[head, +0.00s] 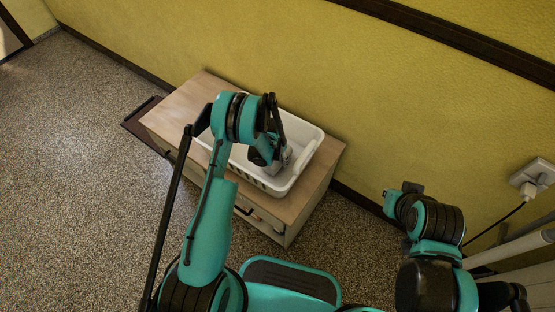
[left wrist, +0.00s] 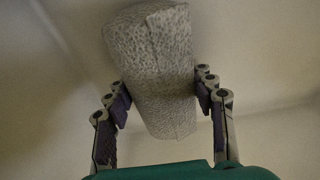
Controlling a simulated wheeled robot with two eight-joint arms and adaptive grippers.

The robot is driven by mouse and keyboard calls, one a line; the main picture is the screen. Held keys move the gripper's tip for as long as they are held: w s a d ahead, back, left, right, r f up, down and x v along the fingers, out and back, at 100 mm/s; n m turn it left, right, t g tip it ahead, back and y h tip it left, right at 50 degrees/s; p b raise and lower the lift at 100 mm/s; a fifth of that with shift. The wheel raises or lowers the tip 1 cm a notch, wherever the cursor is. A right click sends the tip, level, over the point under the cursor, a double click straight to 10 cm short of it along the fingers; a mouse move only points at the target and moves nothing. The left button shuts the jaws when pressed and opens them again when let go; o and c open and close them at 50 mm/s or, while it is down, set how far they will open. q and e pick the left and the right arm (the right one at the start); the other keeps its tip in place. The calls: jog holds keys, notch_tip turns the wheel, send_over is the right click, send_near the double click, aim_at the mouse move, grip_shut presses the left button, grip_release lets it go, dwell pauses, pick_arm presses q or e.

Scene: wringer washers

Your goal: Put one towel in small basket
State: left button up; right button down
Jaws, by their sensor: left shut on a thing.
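A white basket (head: 307,152) with slotted sides sits on a wooden cabinet. My left gripper (head: 281,162) reaches down into the basket's opening, near its right part. In the left wrist view my left gripper (left wrist: 160,98) is shut on a grey, rolled or folded towel (left wrist: 150,50), with a finger on each side of it. Pale basket surfaces fill the background there. In the head view the towel is small and mostly hidden by my gripper, so I cannot tell whether it touches the basket floor. My right arm is at the lower right; its gripper does not show.
The cabinet (head: 325,165) has drawers with dark handles and stands near a yellow wall. Its top is bare at the left and right ends. A wall socket (head: 533,178) with a plugged cord is at the right. The speckled floor (head: 90,150) at left is clear.

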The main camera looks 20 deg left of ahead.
pick_arm(q)
jog(key=shift+r, duration=0.15)
jog(key=o, duration=1.7)
